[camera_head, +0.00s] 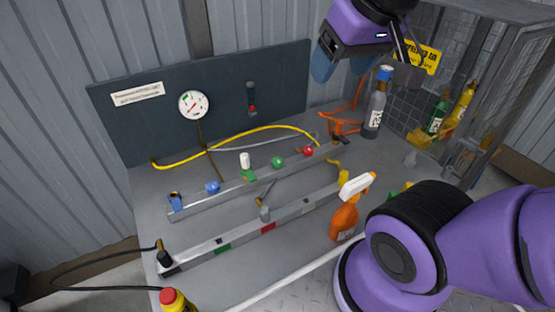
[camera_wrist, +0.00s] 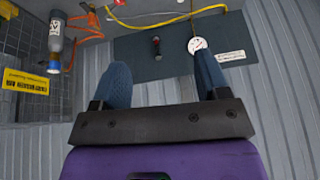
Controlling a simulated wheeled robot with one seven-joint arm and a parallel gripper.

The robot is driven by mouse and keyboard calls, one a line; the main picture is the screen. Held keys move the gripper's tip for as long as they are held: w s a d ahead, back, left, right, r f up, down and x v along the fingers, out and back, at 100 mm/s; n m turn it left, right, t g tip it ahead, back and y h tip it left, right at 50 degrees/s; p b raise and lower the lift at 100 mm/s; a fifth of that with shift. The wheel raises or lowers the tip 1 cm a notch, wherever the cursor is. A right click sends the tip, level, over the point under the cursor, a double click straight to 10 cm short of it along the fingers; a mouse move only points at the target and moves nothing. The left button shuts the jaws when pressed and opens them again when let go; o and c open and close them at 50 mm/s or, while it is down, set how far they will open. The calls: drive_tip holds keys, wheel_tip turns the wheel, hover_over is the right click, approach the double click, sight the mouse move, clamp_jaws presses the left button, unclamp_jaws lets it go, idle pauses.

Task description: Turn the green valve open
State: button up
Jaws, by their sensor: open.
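A round green knob (camera_head: 277,162), which looks like the green valve, sits on the rear grey rail on the bench, between a white-topped piece and a red knob. My gripper (camera_head: 323,68) is high above the back right of the bench, well apart from the green knob. In the wrist view, my gripper (camera_wrist: 163,80) has its two blue fingers spread wide with nothing between them. The wrist view faces the back panel and wall, and the green knob does not show there.
On the rear rail (camera_head: 225,192) are a blue knob (camera_head: 212,187) and a red knob (camera_head: 308,151). A front rail (camera_head: 245,236), an orange spray bottle (camera_head: 345,218) and a grey bottle (camera_head: 375,110) stand on the bench. A yellow hose (camera_head: 240,137) runs behind. A gauge (camera_head: 193,104) hangs on the panel.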

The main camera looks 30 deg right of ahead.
drive_tip(key=w+f+m+g+y, duration=0.15)
drive_tip(key=w+f+m, duration=0.25)
drive_tip(key=w, duration=0.6)
drive_tip(key=m+g+h, duration=0.2)
drive_tip(key=m+g, duration=0.2)
drive_tip(key=m, duration=0.7)
hover_over(277, 160)
wheel_tip(277, 160, down, 29)
drive_tip(key=shift+t, duration=0.25)
wheel_tip(277, 160, down, 10)
drive_tip(key=shift+f, duration=0.2)
drive_tip(key=c, duration=0.9)
drive_tip(key=shift+c, duration=0.2)
